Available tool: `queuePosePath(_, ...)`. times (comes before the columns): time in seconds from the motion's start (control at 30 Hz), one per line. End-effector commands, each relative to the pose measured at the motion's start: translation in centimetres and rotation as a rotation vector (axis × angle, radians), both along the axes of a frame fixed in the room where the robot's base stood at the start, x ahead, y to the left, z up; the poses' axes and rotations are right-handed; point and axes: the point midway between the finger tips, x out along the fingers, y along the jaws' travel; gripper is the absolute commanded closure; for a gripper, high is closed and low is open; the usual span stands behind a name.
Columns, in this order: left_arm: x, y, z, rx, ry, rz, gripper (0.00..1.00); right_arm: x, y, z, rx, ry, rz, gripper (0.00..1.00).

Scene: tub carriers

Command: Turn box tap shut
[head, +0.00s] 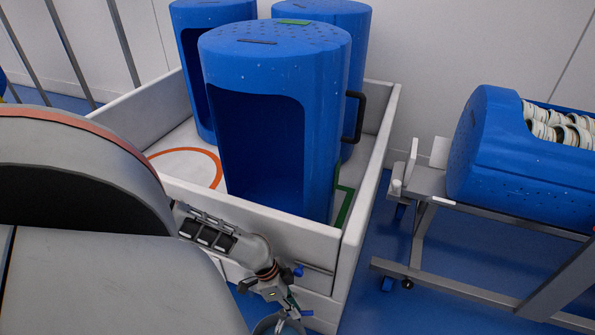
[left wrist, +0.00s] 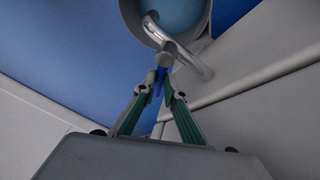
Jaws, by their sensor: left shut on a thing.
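The box (head: 385,135) is a large white open-topped tub, seen in the head view. Its tap (left wrist: 185,57) shows in the left wrist view as a bent, shiny metal pipe with a small blue lever (left wrist: 159,82). My left gripper (left wrist: 163,80) is shut on that lever, with its two fingers on either side. In the head view my left gripper (head: 292,306) reaches down at the box's near lower side. The tap is small and mostly hidden there by the gripper. I cannot tell the tap's flow state. My right gripper is not in view.
A round vessel (head: 264,327) with a pale rim is partly visible below my left gripper. Several blue perforated drums (head: 275,60) stand in the box. A blue drum (head: 500,160) holding rolls lies on a metal cart (head: 440,190) at right. Blue floor (head: 375,240) lies between.

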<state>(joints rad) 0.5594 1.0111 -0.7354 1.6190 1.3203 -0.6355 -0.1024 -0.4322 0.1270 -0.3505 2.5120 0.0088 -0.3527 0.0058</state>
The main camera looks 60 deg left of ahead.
Motion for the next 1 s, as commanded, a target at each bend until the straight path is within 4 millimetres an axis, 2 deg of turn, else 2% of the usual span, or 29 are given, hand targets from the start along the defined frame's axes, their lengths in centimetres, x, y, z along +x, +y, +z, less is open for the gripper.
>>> queuePosePath(0.03, -0.7, -0.3, -0.4, -0.002, 0.012, -0.009, 1.0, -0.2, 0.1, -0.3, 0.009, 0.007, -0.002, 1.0)
queuePosePath(0.43, -0.6, -0.3, -0.3, -0.004, 0.01, -0.012, 1.0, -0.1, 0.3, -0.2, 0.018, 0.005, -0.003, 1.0)
queuePosePath(0.47, -0.6, -0.3, -0.3, -0.004, 0.01, -0.012, 0.84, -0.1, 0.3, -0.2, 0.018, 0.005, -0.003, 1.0)
queuePosePath(0.5, -0.6, -0.3, -0.3, -0.004, 0.01, -0.012, 0.74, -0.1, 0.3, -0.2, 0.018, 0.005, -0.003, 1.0)
queuePosePath(0.53, -0.5, -0.3, -0.3, -0.003, 0.01, -0.011, 0.72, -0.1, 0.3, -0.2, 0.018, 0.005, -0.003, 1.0)
queuePosePath(0.87, -0.2, -0.1, 0.0, -0.001, 0.003, -0.009, 0.72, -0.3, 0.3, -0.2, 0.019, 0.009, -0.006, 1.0)
queuePosePath(1.0, -0.4, 0.4, 0.8, 0.002, 0.003, -0.009, 0.72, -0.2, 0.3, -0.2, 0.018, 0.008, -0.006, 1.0)
